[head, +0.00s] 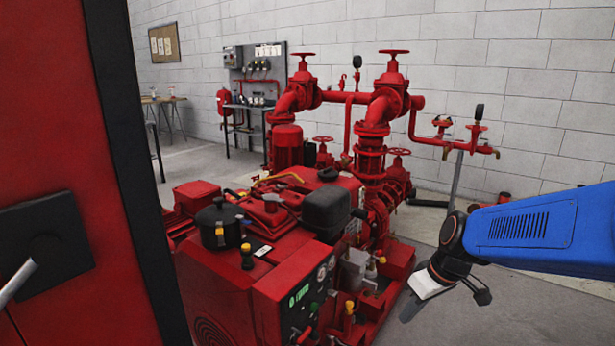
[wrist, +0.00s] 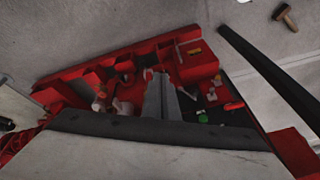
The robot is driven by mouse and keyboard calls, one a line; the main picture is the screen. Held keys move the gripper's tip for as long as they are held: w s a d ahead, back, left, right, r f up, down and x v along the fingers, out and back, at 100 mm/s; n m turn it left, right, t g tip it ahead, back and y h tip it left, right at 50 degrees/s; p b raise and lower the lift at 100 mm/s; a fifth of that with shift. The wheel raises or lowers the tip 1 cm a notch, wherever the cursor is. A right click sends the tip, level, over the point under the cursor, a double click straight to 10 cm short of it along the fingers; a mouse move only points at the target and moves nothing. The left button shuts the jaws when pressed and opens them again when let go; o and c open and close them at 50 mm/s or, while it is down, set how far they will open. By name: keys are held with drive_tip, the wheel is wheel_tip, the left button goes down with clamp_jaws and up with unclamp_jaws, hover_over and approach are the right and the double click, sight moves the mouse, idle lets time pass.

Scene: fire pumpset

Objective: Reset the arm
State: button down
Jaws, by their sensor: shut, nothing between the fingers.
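My blue arm (head: 535,230) reaches in from the right edge of the head view. It ends in my gripper (head: 410,308), which points down and left beside the right side of the red pump set (head: 235,285). My gripper is shut and empty. In the wrist view, grey finger pieces (wrist: 163,97) show close together in the middle, over red machine parts (wrist: 85,82). The pale gripper body with a dark edge fills the bottom of that view. I cannot tell the exact gap between gripper and machine.
Red pipes with handwheels (head: 390,75) rise behind the pump set. A control panel (head: 295,290) faces front. A red cabinet (head: 60,150) with a black edge blocks the left. A wall panel (head: 255,62) stands at the back. Grey floor (head: 530,315) is clear at the lower right.

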drive_tip(key=s+d+r+m+t+h, duration=0.1)
drive_tip(key=s+d+r+m, duration=0.1)
drive_tip(key=s, duration=0.6)
drive_tip(key=s+d+r+m+t+h, duration=0.1)
drive_tip(key=s+d+r+m, duration=0.2)
drive_tip(key=s, duration=0.5)
drive_tip(key=shift+s+r+m+h, duration=0.3)
drive_tip(key=shift+s+r+h, duration=0.1)
drive_tip(key=shift+r, duration=0.25)
